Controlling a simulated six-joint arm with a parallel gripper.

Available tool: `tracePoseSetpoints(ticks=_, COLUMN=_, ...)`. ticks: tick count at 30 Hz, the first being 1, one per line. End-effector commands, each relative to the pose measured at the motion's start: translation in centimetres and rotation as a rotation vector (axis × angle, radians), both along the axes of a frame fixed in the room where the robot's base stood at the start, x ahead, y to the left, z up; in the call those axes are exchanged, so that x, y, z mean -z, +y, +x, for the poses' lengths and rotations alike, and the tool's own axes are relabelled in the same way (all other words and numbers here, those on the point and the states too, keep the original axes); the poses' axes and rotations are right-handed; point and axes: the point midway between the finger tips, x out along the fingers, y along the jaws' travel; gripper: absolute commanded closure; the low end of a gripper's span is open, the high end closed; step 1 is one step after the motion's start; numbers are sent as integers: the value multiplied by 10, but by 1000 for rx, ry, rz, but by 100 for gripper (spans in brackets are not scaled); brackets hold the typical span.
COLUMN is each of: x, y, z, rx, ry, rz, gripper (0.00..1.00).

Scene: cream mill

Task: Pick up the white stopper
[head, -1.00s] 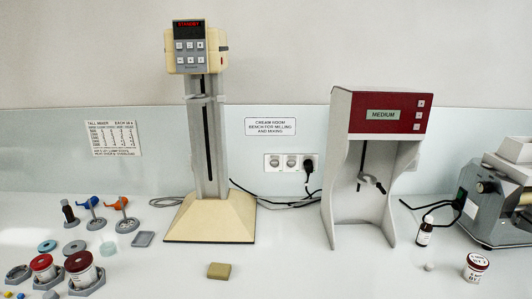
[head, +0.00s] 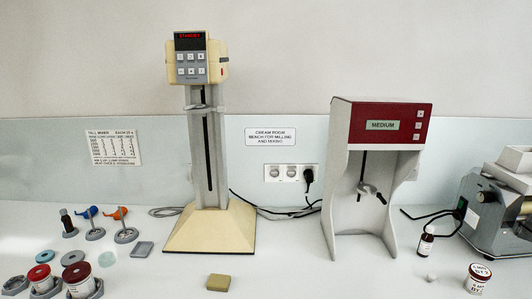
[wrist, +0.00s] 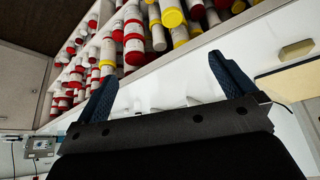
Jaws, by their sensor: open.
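A small white piece, which looks like the white stopper (head: 431,278), lies on the bench at the right. It is in front of a small brown bottle with a white label (head: 425,246) and left of a white jar with a dark red lid (head: 478,279). My gripper (wrist: 164,88) shows only in the wrist view. Its two blue fingers are wide apart with nothing between them. I cannot make out the stopper in the wrist view, and the gripper is not in the head view.
A red and grey mixer (head: 386,120) stands behind the stopper, and a grey mill (head: 482,215) stands at the far right. A tan block (head: 218,282) lies in front of the tall cream mixer (head: 210,230). Jars and tools crowd the left. The front middle-right bench is clear.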

Motion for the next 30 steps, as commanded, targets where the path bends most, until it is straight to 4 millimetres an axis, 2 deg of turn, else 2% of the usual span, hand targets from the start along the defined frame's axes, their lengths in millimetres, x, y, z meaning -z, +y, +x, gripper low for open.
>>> tracePoseSetpoints(ticks=12, x=0, y=0, z=0, rx=0, ry=0, rz=0, gripper=0)
tracePoseSetpoints(ticks=14, x=0, y=0, z=0, rx=0, ry=0, rz=0, gripper=10)
tracePoseSetpoints(ticks=20, x=0, y=0, z=0, rx=0, ry=0, rz=0, gripper=49)
tracePoseSetpoints(ticks=21, x=0, y=0, z=0, rx=0, ry=0, rz=0, gripper=53)
tracePoseSetpoints(ticks=30, x=-3, y=-2, z=2, rx=4, ry=1, rz=0, gripper=53)
